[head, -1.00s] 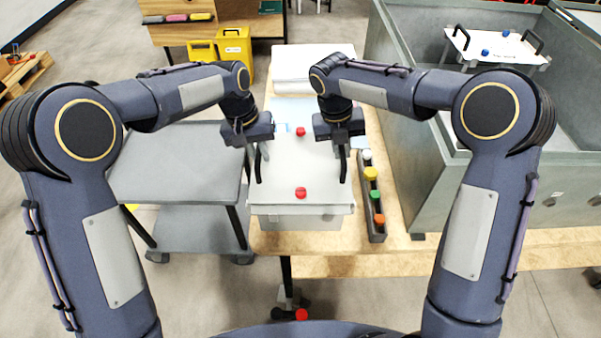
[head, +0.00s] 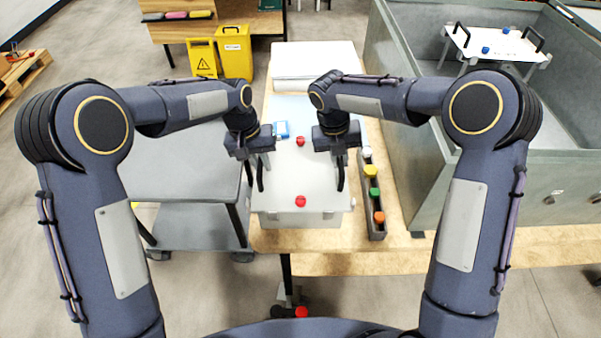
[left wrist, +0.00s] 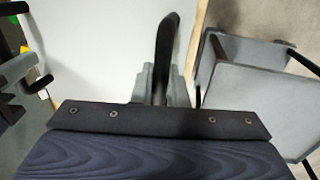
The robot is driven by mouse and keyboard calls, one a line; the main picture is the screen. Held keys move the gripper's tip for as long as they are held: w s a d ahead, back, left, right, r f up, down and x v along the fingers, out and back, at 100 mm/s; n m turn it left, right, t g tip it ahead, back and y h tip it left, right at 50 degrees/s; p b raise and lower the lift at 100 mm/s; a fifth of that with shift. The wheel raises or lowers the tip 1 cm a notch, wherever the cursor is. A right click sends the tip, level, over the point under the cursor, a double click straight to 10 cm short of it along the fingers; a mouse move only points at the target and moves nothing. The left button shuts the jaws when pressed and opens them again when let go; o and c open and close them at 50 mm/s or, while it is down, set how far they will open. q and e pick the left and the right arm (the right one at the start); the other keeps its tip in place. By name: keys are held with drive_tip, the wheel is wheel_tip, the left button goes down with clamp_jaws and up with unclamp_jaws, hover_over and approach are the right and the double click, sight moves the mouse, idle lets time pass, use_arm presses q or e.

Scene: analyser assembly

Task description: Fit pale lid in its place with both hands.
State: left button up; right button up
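The pale lid (head: 300,180) has two red knobs and a black handle on each side. It lies level over the light grey box (head: 300,219) on the table; I cannot tell whether its rim touches the box all round. My left gripper (head: 264,162) is shut on the left black handle (head: 261,180); in the left wrist view the handle (left wrist: 165,50) rises between the grey fingers (left wrist: 163,88). My right gripper (head: 339,158) is shut on the right black handle (head: 340,182); its fingertips are small in the head view.
A dark rack (head: 374,205) with coloured knobs stands close to the box's right side. A blue-and-white item (head: 282,130) is near the lid's far left. A grey tub (head: 430,185) is at right, a grey cart (head: 180,165) at left. White slabs (head: 305,60) lie behind.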

use_arm(q)
drive_tip(key=o, duration=0.5)
drive_tip(key=shift+c, duration=0.2)
use_arm(e)
drive_tip(key=o, duration=0.5)
drive_tip(key=shift+c, duration=0.2)
use_arm(q)
drive_tip(key=shift+r, duration=0.15)
use_arm(e)
drive_tip(key=shift+r, duration=0.3)
use_arm(q)
wheel_tip(320, 180, up, 12)
drive_tip(key=a, duration=0.2)
drive_tip(key=shift+a+f, duration=0.2)
drive_tip(key=shift+f, duration=0.05)
use_arm(e)
wheel_tip(320, 180, up, 11)
drive_tip(key=a, duration=0.2)
drive_tip(key=shift+a+r, duration=0.15)
